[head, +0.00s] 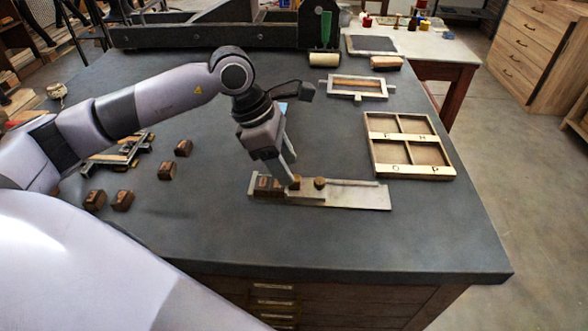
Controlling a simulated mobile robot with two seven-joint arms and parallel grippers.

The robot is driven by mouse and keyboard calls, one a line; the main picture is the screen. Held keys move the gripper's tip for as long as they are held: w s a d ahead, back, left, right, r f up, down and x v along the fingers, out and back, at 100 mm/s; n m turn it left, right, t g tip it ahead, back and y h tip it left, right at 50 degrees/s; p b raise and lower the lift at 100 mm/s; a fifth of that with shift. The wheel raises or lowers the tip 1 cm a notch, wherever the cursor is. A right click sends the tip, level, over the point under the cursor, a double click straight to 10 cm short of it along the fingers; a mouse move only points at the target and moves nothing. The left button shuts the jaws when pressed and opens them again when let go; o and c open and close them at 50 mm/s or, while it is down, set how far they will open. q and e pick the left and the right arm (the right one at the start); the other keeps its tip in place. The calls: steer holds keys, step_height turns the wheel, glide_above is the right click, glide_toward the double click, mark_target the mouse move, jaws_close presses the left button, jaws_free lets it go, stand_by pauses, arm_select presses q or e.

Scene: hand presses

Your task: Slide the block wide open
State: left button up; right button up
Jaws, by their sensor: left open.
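A flat pale metal piece (360,195) with a low rail along its far side lies on the dark table, in the middle of the view. A small brown block (268,185) sits at its left end. A round brown knob (320,183) stands on it right of that block. My left gripper (287,178) is open and points down at the piece, between the block and the knob. Its fingers hide part of the piece. I cannot tell whether a finger touches the knob or the block. My right gripper is not in view.
Several dark brown blocks (166,170) lie loose on the left, near a metal frame (118,155). A wooden tray with lettered compartments (410,172) stands on the right. Another frame (352,86) lies behind. The table (360,245) in front is clear.

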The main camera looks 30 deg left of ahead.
mark_target(298, 178)
arm_select(q)
steer(key=shift+x, duration=1.75)
jaws_close()
steer(key=shift+w+d, duration=0.25)
steer(key=shift+d, duration=0.25)
steer(key=w+d+b, duration=0.1)
steer(key=d, duration=0.2)
steer(key=w+d+b, duration=0.1)
steer(key=d, duration=0.1)
steer(key=w+d+b, duration=0.1)
steer(key=w+d, duration=0.1)
steer(key=d, duration=0.1)
steer(key=shift+d+b, duration=0.3)
jaws_free()
steer(key=shift+r, duration=0.1)
steer(key=v, duration=0.7)
steer(key=shift+b, duration=0.45)
